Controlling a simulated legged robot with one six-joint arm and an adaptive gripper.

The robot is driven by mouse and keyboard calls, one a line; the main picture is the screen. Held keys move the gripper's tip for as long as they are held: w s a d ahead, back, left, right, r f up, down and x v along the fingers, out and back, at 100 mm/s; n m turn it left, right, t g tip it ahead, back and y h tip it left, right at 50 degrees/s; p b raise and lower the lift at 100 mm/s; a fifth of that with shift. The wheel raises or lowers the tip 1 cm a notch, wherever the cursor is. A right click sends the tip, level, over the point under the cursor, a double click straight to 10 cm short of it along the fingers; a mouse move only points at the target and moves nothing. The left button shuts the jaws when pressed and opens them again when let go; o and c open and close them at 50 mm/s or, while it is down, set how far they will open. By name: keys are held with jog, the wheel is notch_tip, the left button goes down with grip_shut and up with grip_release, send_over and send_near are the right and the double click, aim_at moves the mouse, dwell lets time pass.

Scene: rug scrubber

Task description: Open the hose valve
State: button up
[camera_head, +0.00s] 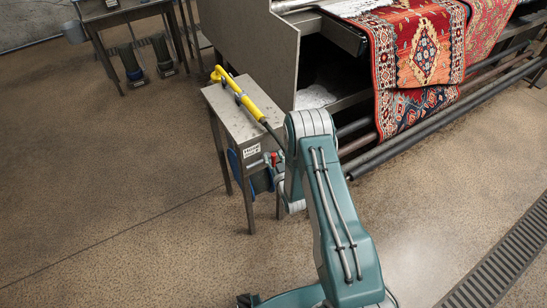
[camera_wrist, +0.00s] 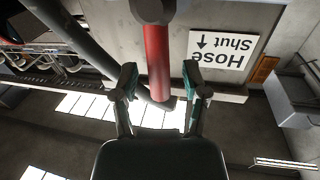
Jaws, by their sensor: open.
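The hose valve's red handle (camera_wrist: 157,62) hangs from a dark round hub (camera_wrist: 153,10) in the wrist view. It lies between the two fingers of my gripper (camera_wrist: 160,82), which stand apart on either side. Whether either finger touches it I cannot tell. A white sign (camera_wrist: 221,50) reading "Hose Shut" with an arrow appears upside down to the right of the handle. In the head view, a small part of the red handle (camera_head: 275,158) shows by the stand's sign (camera_head: 252,151). My arm hides the gripper there.
A metal stand (camera_head: 243,118) carries a yellow spray wand (camera_head: 243,96), with a blue reel (camera_head: 258,180) underneath. Right behind it is a large machine (camera_head: 252,38) with patterned rugs (camera_head: 422,50) and rollers.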

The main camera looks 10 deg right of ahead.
grip_shut()
jog(key=shift+d+m, duration=0.15)
jog(key=shift+m, duration=0.15)
jog(key=w+d+f+m+g+y, duration=0.2)
jog(key=d+f+m, duration=0.3)
jog(key=m, duration=1)
jog(key=shift+d+f+g+y, duration=0.3)
jog(key=shift+f+g, duration=0.1)
jog(key=shift+f, duration=0.1)
dwell(0.4)
jog(key=shift+s, duration=0.1)
